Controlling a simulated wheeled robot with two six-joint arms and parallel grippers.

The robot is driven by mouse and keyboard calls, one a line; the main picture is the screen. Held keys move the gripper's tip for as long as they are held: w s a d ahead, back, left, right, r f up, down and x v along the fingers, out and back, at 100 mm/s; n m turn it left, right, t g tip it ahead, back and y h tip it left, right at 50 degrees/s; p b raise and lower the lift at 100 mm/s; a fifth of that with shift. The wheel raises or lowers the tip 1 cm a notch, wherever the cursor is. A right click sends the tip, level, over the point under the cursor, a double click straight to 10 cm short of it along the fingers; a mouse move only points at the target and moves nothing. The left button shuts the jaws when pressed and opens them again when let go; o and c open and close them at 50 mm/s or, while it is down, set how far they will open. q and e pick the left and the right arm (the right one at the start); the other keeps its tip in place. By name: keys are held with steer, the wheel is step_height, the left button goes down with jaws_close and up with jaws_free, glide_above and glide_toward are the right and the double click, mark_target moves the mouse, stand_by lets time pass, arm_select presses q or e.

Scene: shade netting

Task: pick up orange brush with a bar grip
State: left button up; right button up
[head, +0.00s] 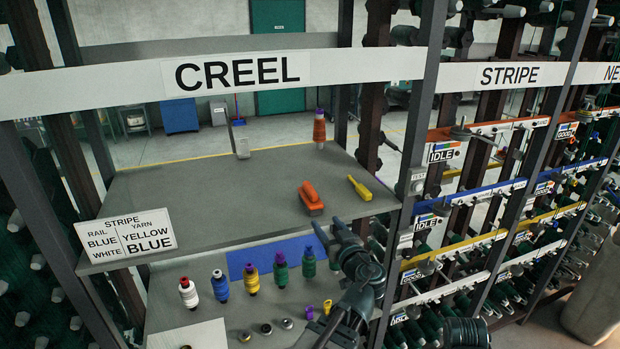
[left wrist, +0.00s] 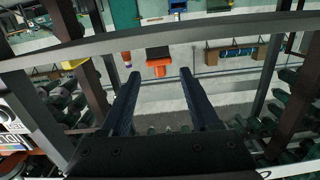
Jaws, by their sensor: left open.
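The orange brush (head: 311,198) lies on the grey upper shelf (head: 220,200) of the creel, towards its front right, with its bar grip on top. My left gripper (head: 331,227) is open and empty. In the head view its fingertips show just below the brush, near the shelf's front edge, apart from the brush. In the left wrist view the open fingers of my left gripper (left wrist: 159,74) point ahead. An orange and dark thing (left wrist: 158,65) shows beyond them; I cannot tell for sure whether it is the brush. My right gripper is not in view.
A yellow-handled tool (head: 359,188) lies right of the brush. A stripe card (head: 126,232) is at front left. Several yarn spools (head: 252,280) stand on the lower level. A dark post (head: 415,130) rises on the right.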

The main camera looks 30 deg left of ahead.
arm_select(q)
step_height(320, 180, up, 3)
steer(key=t, duration=0.1)
glide_toward(310, 187)
steer(key=x, duration=0.3)
steer(key=f+x, duration=0.1)
steer(key=shift+w+a, duration=0.25)
steer(key=shift+w, duration=0.1)
steer(key=x, duration=0.5)
steer(key=shift+w+a, duration=0.1)
steer(key=shift+a, duration=0.05)
steer(key=shift+r, duration=0.1)
steer(key=shift+c, duration=0.3)
jaws_close()
